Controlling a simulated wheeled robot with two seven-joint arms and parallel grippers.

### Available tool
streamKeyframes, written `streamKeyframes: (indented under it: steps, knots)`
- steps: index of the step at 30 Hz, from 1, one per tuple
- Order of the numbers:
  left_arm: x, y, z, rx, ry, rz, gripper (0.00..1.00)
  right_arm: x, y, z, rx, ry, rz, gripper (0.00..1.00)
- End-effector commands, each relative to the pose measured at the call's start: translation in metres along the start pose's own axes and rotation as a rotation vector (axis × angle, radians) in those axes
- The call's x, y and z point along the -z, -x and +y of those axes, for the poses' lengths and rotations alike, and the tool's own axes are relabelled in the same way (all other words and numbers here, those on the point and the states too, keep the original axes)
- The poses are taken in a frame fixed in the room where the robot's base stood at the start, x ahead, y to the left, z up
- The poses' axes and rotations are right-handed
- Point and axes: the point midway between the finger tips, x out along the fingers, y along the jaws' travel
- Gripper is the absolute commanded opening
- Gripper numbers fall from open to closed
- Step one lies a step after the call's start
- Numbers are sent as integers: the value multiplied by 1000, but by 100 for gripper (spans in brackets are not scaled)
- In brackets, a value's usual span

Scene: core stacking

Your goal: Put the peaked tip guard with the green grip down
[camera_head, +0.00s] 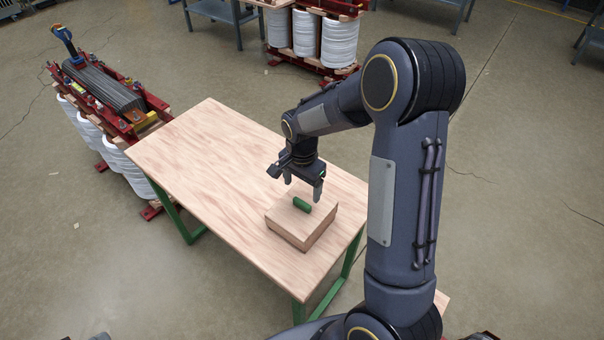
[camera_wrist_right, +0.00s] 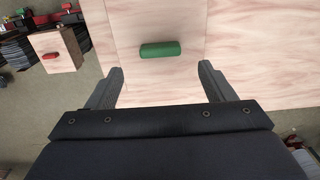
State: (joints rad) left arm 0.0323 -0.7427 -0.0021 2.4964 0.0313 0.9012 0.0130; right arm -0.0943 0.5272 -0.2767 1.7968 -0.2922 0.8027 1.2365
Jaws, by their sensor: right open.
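The guard with the green grip (camera_head: 301,205) is a pale wooden block (camera_head: 290,233) on the wooden table (camera_head: 200,150), near its right end. The grip is a short green cylinder lying on the block's flat top; no peak shows from here. My right gripper (camera_head: 303,186) is open and empty, just above and behind the grip in the head view. In the right wrist view, the green grip (camera_wrist_right: 161,49) lies ahead of the gap between my open fingers (camera_wrist_right: 161,70), apart from both. My left gripper is out of view.
Another coil set (camera_head: 318,38) stands behind. A wooden block with a red grip (camera_wrist_right: 50,56) shows in the wrist view. The table's left half is bare.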

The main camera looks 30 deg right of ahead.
Motion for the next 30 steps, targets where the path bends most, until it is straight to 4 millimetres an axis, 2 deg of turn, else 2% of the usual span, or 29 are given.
streamKeyframes:
  steps: [1,6,11,14,17,21,24,27,30]
  knots:
    - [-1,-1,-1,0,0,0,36,0,12,-2,6,1,3,76]
    - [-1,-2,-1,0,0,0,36,0,40,-1,4,1,2,76]
    - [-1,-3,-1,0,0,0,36,0,55,1,5,5,-2,76]
    - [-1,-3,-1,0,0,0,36,-5,69,10,37,43,-21,76]
    - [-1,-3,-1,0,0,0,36,-18,93,32,117,144,-53,76]
    - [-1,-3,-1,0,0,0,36,-51,130,78,282,373,-67,76]
    - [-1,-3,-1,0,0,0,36,-79,148,111,398,553,-31,76]
    - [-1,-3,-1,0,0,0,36,-105,155,140,487,719,34,76]
    - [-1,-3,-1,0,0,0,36,-126,155,159,546,850,103,76]
